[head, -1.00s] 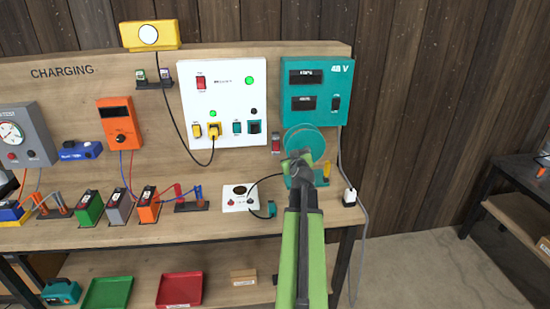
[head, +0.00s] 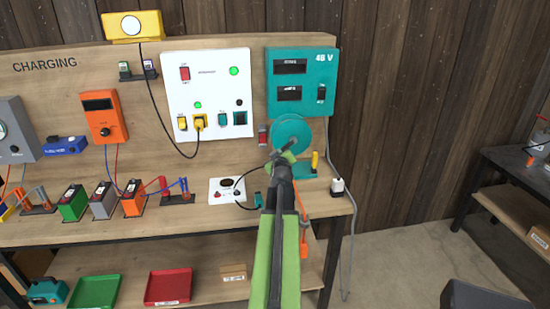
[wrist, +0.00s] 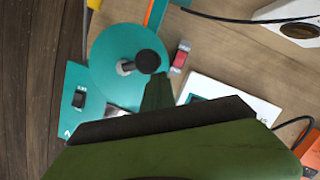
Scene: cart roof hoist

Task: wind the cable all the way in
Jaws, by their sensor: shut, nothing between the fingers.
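The teal cable reel (head: 292,131) is a round disc at the right end of the bench. The wrist view shows its face (wrist: 110,75), with a dark round crank knob (wrist: 147,61) and a metal hub (wrist: 125,67). My gripper (head: 285,157) is shut and empty, at the reel's lower left edge in the head view. In the wrist view its green fingertip (wrist: 158,90) is just beside the knob; I cannot tell if they touch. An orange cable (head: 302,212) hangs below the reel over the bench front, with an orange end (head: 304,249). My arm hides part of it.
A teal 48 V box (head: 302,80) is above the reel. A yellow-handled item (head: 315,162) and a white plug (head: 337,187) are to its right. A white socket box (head: 227,190) with a black lead is to the left. A dark table (head: 515,165) stands at the right.

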